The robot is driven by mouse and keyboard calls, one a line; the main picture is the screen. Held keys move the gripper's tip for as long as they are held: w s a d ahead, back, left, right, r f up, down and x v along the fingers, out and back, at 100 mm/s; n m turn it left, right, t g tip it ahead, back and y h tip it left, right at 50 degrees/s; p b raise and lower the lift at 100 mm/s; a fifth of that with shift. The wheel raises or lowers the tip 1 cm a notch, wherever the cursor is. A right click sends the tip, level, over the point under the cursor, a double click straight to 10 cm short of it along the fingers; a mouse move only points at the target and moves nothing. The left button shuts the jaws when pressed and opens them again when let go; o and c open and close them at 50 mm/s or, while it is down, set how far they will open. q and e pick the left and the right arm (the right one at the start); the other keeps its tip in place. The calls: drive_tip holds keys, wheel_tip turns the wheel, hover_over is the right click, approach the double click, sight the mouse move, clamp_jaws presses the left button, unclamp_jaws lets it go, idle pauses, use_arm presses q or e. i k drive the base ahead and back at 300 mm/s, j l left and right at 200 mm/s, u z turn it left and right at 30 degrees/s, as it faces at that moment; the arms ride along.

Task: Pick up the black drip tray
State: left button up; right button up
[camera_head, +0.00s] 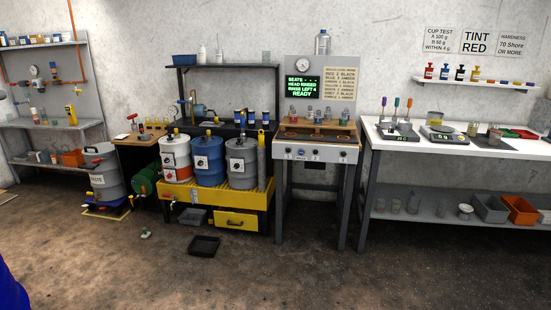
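The black drip tray (204,246) is a small, shallow, open rectangular tray. It lies flat on the brown floor in front of the yellow drum stand (262,203), left of the picture's middle. It looks empty, and nothing covers it. Neither of my grippers is in view, so no gripper is near the tray in this picture.
A grey bin (193,217) and a yellow drawer box (236,221) sit behind the tray, below the drums. A small green-and-white item (145,233) lies on the floor to its left. The test bench (318,152) stands to its right. The floor in front is clear.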

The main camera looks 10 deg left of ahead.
sight(204, 246)
drive_tip(key=i+u, duration=0.15)
drive_tip(key=i, duration=0.55)
drive_tip(key=i+l+u, duration=0.15)
drive_tip(key=i, duration=0.55)
drive_tip(key=i+l+u, duration=0.1)
drive_tip(key=i, duration=0.6)
